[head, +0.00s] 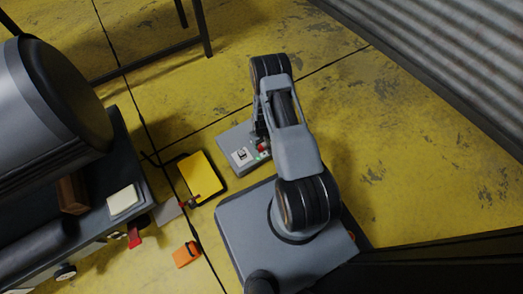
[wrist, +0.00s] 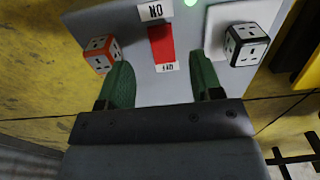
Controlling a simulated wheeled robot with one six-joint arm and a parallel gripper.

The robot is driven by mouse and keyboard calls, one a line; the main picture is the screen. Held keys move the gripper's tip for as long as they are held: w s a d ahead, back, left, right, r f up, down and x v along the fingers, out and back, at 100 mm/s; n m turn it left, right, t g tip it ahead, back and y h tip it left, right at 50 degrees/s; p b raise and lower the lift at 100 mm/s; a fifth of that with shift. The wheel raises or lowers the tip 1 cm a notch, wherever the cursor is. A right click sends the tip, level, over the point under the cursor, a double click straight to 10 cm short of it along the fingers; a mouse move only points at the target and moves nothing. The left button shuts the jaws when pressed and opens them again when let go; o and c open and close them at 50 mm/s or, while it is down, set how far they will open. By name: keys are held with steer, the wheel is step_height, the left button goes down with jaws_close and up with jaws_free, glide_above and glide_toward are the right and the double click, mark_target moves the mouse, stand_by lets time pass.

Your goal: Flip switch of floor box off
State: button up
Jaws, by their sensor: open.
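The floor box (head: 236,150) is a light grey box on the yellow floor, partly hidden behind my arm in the head view. In the wrist view its grey top (wrist: 143,88) fills the middle. A red switch (wrist: 161,42) sits there between an upside-down ON label (wrist: 155,12) and an upside-down OFF label (wrist: 166,67). A green light (wrist: 190,3) glows at the top edge. My gripper (wrist: 160,62) is open, its green fingers on either side of the switch, with nothing between them held. I cannot tell whether the fingers touch the box, or which way the switch is tilted.
An orange-edged cube (wrist: 101,52) and a black-edged cube (wrist: 246,44) with dark marks flank the fingers. A yellow flat item (head: 201,175) lies left of the box. A small orange item (head: 186,254) lies nearer. A loaded platform stands left; floor on the right is clear.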

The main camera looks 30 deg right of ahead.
mark_target(261, 150)
steer(key=shift+f+b, duration=1.15)
steer(key=shift+f, duration=1.95)
steer(key=c, duration=0.9)
steer(key=shift+w+r+g, duration=0.1)
steer(key=shift+w+g, duration=0.05)
steer(key=shift+g, duration=0.55)
steer(key=shift+w+r+g, duration=0.1)
steer(key=shift+w+g, duration=0.05)
steer(key=shift+g, duration=0.55)
steer(key=shift+c, duration=0.2)
steer(key=o, duration=0.9)
steer(key=shift+o, duration=0.2)
